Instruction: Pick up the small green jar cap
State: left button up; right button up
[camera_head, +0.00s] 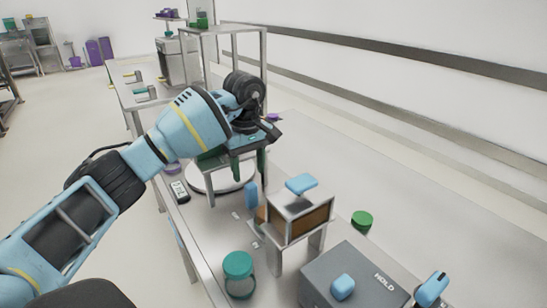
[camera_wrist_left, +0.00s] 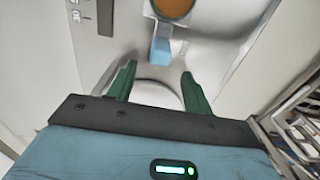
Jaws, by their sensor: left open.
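A small green round cap-like thing (camera_head: 362,219) is on the right, just beyond the grey box; whether it sits on a jar below is hard to tell. A larger clear jar with a teal lid (camera_head: 238,263) stands upright at the front of the bench. My left gripper (camera_head: 250,172) is open above the bench, behind and to the left of the green cap and well apart from it. Its two green fingers (camera_wrist_left: 157,88) show spread in the wrist view, with nothing held between them. The cap is not clearly visible in the wrist view. My right gripper is not in view.
A metal-framed box with blue parts (camera_head: 304,218) stands between my left gripper and the green cap. A grey box marked HOLD (camera_head: 375,270) is in front of the cap. A white round plate (camera_head: 203,181) lies below the gripper. A metal shelf frame (camera_head: 228,31) stands behind.

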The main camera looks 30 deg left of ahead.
aim_at(361, 220)
jog(key=k, duration=1)
